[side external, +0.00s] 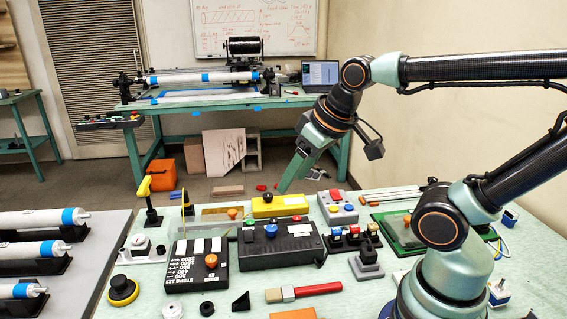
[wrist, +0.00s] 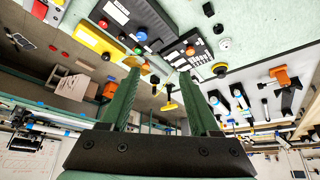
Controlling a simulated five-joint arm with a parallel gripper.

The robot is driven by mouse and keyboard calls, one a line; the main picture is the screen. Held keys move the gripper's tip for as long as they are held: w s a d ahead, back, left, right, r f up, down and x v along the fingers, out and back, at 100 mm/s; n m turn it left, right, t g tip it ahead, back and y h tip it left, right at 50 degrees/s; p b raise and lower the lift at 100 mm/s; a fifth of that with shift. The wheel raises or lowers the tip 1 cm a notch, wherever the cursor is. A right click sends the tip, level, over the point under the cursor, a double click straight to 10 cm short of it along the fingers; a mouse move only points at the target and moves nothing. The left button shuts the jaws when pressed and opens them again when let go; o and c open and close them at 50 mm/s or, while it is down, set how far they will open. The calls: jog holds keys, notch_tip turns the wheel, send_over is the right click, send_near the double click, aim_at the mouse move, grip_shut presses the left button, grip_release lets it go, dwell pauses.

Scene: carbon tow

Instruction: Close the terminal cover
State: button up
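I cannot tell for certain which thing is the terminal cover. A small block with red, blue and yellow tops (side external: 353,236) stands on the bench right of the black control box and may be a terminal block; I cannot make out a cover on it. My gripper (side external: 282,190) is raised above the far part of the bench, apart from that block, its fingers pointing down. In the wrist view my gripper (wrist: 160,75) has its two green fingers spread apart with nothing held between them.
A yellow box with a black knob (side external: 280,205) lies below my gripper. A black control box (side external: 270,245), a black panel with an orange knob (side external: 200,264) and a yellow upright handle (side external: 146,192) stand around. A red-handled brush (side external: 303,292) lies in front. Free bench is sparse.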

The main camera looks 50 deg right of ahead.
jog(key=g, duration=0.6)
send_over(232, 211)
notch_tip(232, 211, down, 7)
notch_tip(232, 211, down, 12)
jog(key=shift+r, duration=0.1)
grip_shut()
dwell(1.2)
